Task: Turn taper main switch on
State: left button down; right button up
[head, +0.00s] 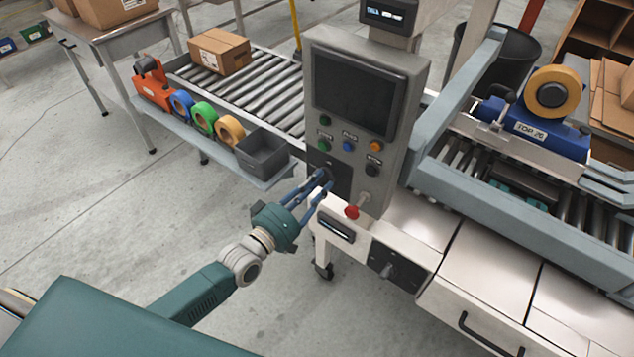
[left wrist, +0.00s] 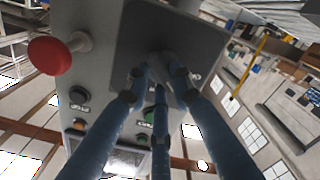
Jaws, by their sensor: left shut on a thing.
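A grey control box (head: 318,60) stands on the white taper machine. A dark switch plate (head: 343,184) sits low on its front; the same plate (left wrist: 205,42) fills the upper middle of the left wrist view. My left gripper (head: 323,182), with blue fingers, reaches it from the lower left. Its fingertips (left wrist: 160,78) close around a small knob on the plate, which they mostly hide. I take this knob to be the main switch; its label and exact turn angle cannot be read. My right gripper is not in view.
A red mushroom button (head: 352,212) sticks out just right of the fingers. Green, blue, orange and black buttons (head: 348,146) sit above. A second dark plate with a knob (head: 388,270) is lower right. A grey bin (head: 262,152) and tape rolls (head: 204,117) line the shelf.

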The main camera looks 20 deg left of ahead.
pick_arm(q)
jog(key=m, duration=0.5)
jog(key=shift+s+d+f+m+p, duration=0.1)
jog(key=shift+f+m+p, duration=0.1)
jog(key=shift+m+p, duration=0.15)
jog(key=shift+f+m, duration=0.2)
jog(key=shift+m, duration=1.95)
jog(key=c, duration=1.5)
grip_release()
jog(key=shift+s, duration=0.1)
jog(key=v, duration=1.2)
jog(key=shift+r, duration=0.15)
